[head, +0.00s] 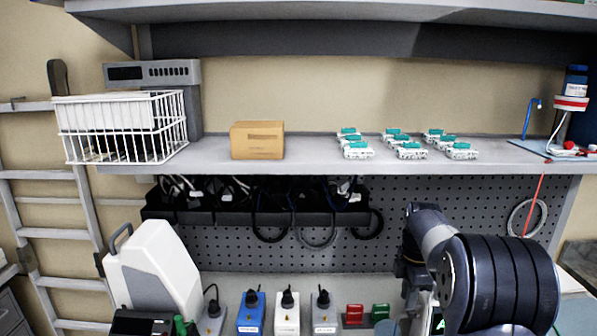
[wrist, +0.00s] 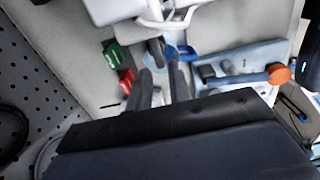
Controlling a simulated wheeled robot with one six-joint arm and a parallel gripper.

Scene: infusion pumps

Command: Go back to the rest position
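My arm (head: 500,285) is folded at the lower right of the head view, its thick dark link near the camera. My gripper (wrist: 160,68) shows in the wrist view as two dark grey fingers with a gap between them. It looks open, and I see nothing held. A white device with a handle (wrist: 115,10) lies beyond the fingertips, with a grey part and a blue part close to the tips; I cannot tell if they touch. In the head view the gripper is hidden behind my arm.
Red (head: 354,314) and green (head: 380,312) blocks sit on the lower counter, beside several plugs including a blue one (head: 251,312). A white machine (head: 152,268) stands left. The shelf above holds a wire basket (head: 122,127), a cardboard box (head: 257,140) and several green-white packs (head: 355,148).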

